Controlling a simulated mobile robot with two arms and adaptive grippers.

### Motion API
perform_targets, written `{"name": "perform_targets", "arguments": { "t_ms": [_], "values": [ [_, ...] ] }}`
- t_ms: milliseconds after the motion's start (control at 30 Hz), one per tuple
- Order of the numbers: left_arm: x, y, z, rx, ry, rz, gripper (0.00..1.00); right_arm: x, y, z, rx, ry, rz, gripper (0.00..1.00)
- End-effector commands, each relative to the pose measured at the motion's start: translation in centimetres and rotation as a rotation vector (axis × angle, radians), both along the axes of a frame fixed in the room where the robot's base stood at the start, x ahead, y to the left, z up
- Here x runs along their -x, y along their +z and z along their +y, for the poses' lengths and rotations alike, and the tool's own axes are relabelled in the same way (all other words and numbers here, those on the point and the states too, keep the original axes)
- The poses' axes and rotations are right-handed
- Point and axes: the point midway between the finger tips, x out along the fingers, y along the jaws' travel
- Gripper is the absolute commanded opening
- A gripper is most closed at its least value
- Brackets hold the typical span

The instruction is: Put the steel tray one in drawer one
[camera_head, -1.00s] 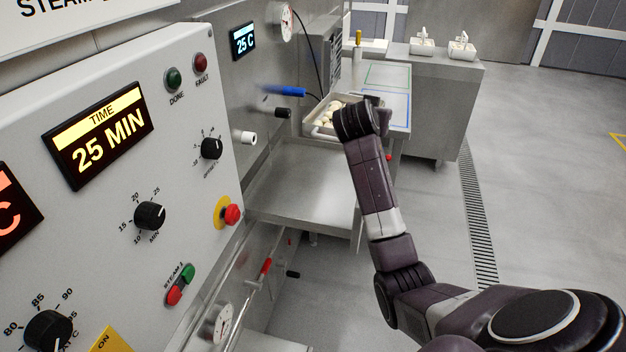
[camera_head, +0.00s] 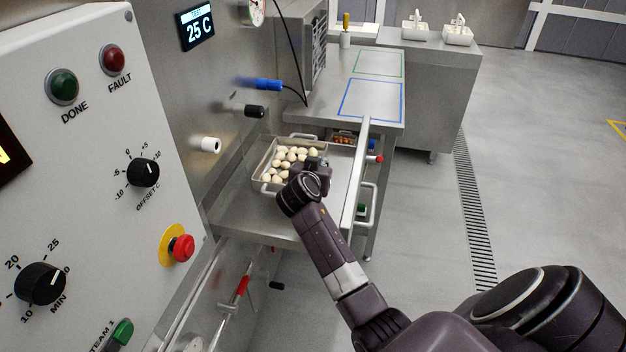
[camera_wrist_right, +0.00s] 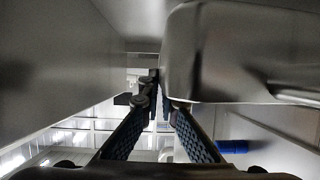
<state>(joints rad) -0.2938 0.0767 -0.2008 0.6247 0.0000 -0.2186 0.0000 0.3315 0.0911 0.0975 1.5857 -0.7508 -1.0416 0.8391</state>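My left gripper is out of view.
A control panel (camera_head: 110,190) with knobs and a red button (camera_head: 181,248) fills the left. A blue lever (camera_head: 262,85) and dark knob (camera_head: 254,111) stick out above the tray. The counter (camera_head: 340,105) has empty green and blue outlines.

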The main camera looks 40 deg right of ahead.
Motion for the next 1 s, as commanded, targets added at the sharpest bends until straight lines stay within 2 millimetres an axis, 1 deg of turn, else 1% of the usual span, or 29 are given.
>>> {"name": "perform_targets", "arguments": {
  "t_ms": [33, 100, 233, 433, 600, 700, 733, 900, 1000],
  "values": [
    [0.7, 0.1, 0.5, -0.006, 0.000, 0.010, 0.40, 0.0, -0.6, -0.1, 0.003, 0.000, -0.001, 0.00],
    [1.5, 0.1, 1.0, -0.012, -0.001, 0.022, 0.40, -0.1, -1.4, -0.1, 0.002, 0.000, -0.004, 0.00],
    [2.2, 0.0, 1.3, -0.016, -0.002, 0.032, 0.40, -0.1, -2.5, -0.1, 0.003, 0.000, -0.004, 0.00],
    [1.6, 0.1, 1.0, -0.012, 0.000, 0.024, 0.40, -0.1, -5.3, -0.1, 0.002, 0.000, -0.002, 0.00],
    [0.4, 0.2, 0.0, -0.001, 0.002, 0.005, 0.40, -0.1, -5.9, -0.1, 0.000, 0.000, -0.006, 0.00],
    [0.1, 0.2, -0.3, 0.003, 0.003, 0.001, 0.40, -0.1, -6.0, 0.0, -0.001, 0.000, -0.005, 0.00],
    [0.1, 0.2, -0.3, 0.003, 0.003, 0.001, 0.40, 0.0, -6.2, 0.0, -0.001, 0.000, 0.000, 0.03],
    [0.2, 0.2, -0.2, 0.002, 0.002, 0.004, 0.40, 0.0, -6.2, 0.0, -0.001, 0.000, 0.000, 0.22],
    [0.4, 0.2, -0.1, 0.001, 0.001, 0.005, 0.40, 0.0, -6.1, 0.0, -0.001, 0.000, -0.001, 0.22]
  ]
}}
